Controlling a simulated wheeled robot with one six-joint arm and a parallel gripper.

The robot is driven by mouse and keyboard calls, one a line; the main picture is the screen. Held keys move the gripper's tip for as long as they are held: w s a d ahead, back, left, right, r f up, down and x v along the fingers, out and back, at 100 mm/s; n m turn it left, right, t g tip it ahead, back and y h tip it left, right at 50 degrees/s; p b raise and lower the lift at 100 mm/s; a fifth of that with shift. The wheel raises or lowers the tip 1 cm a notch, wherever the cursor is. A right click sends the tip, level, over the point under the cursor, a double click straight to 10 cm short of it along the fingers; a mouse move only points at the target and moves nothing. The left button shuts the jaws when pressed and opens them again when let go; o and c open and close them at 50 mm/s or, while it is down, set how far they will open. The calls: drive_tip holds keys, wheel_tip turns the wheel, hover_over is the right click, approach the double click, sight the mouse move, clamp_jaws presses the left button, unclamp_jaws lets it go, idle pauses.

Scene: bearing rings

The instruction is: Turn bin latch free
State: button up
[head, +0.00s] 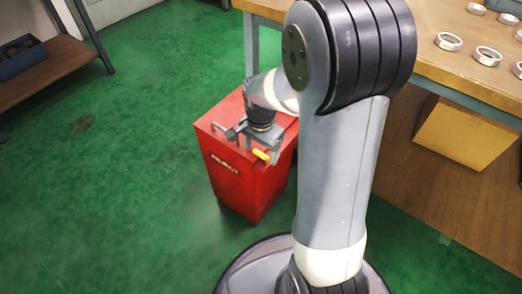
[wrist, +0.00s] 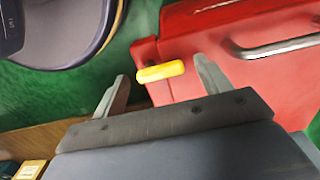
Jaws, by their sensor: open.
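The red bin (head: 238,170) stands on the green floor left of the workbench. Its yellow latch (head: 261,155) sticks out at the top front edge. In the wrist view the latch (wrist: 161,72) lies roughly level across the space between my fingers, against the red bin (wrist: 195,85). My gripper (head: 262,150) is over the bin's top near the latch. In the wrist view my gripper (wrist: 158,75) is open, with one finger on each side of the latch. I see no clear contact between fingers and latch.
A grey bar handle (wrist: 275,47) is on the bin's lid. The wooden workbench (head: 455,80) at right carries several metal rings (head: 448,41). A cardboard box (head: 465,135) sits under it. A shelf (head: 45,72) stands at far left. The green floor (head: 110,190) is clear at left.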

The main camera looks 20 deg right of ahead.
drive_tip(key=c, duration=1)
drive_tip(key=shift+r+n+p, duration=0.1)
drive_tip(key=shift+n+p, duration=0.2)
drive_tip(key=shift+p, duration=0.05)
drive_tip(key=n+p, duration=0.1)
drive_tip(key=n, duration=0.1)
drive_tip(key=n+p, duration=0.1)
drive_tip(key=shift+s+a+r+n, duration=0.1)
drive_tip(key=shift+s+a+n, duration=0.1)
drive_tip(key=shift+n, duration=0.2)
drive_tip(key=n+p, duration=0.2)
drive_tip(key=n, duration=0.2)
drive_tip(key=shift+s, duration=0.2)
drive_tip(key=n, duration=0.1)
drive_tip(key=n+p, duration=0.1)
drive_tip(key=n, duration=0.1)
drive_tip(key=n+p, duration=0.1)
drive_tip(key=n, duration=0.1)
drive_tip(key=shift+s, duration=0.25)
drive_tip(key=shift+s+n+p, duration=0.15)
drive_tip(key=shift+n+p, duration=0.3)
drive_tip(key=shift+n, duration=1.85)
